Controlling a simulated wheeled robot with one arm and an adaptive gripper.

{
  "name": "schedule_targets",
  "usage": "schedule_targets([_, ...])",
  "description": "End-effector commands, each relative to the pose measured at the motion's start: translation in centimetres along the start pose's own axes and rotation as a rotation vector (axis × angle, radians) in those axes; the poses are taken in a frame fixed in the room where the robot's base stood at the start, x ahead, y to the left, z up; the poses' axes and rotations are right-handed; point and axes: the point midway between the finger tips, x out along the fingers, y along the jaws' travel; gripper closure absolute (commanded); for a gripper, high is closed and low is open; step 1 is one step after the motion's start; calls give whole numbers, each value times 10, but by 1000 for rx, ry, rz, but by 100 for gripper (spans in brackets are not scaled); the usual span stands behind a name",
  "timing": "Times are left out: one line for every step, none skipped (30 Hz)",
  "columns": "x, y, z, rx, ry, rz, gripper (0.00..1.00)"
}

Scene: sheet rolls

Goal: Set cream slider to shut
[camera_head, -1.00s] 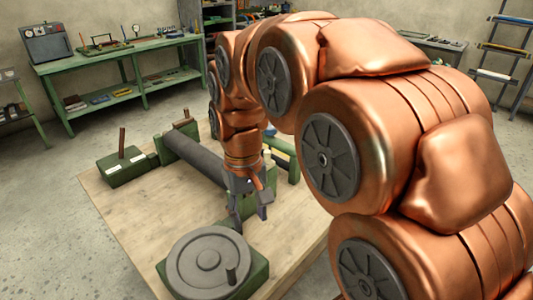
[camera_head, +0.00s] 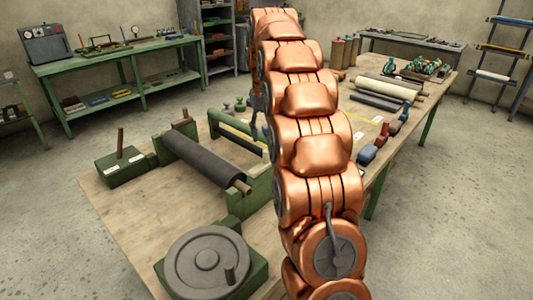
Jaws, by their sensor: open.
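I cannot make out a cream slider; it may be hidden behind my arm or too small to tell. The green roll machine (camera_head: 262,190) stands on the wooden table with a dark grey roller (camera_head: 200,157) across it. A grey handwheel (camera_head: 207,262) with a knob is at its near end. A green box with an upright brown lever (camera_head: 121,142) stands at the left. My gripper (camera_head: 255,128) shows only in part, as a dark shape at the left edge of my copper arm, above the far part of the machine. It is open, and nothing shows in it.
Brown cylinders (camera_head: 344,50) stand at the back. A green workbench (camera_head: 120,62) is at the back left.

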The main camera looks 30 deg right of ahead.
Motion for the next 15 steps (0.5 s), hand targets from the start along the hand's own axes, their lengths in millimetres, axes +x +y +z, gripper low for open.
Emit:
schedule_targets([1, 4, -5, 5, 3, 0, 52])
schedule_targets([2, 5, -7, 7, 4, 0, 52])
schedule_targets([2, 6, -8, 8, 3, 0, 52])
schedule_targets([3, 7, -9, 9, 3, 0, 52])
schedule_targets([4, 8, -9, 10, 3, 0, 52])
schedule_targets([4, 8, -10, 11, 3, 0, 52])
schedule_targets([5, 8, -10, 11, 3, 0, 52])
schedule_targets([6, 8, -10, 11, 2, 0, 52])
schedule_targets([8, 8, -9, 11, 2, 0, 52])
schedule_targets([10, 8, -9, 11, 1, 0, 52])
schedule_targets([13, 8, -9, 11, -1, 0, 52])
schedule_targets([16, 8, -8, 11, -2, 0, 52])
schedule_targets([19, 8, -8, 11, -2, 0, 52])
schedule_targets([22, 8, -8, 11, -1, 0, 52])
schedule_targets([25, 8, -8, 11, 1, 0, 52])
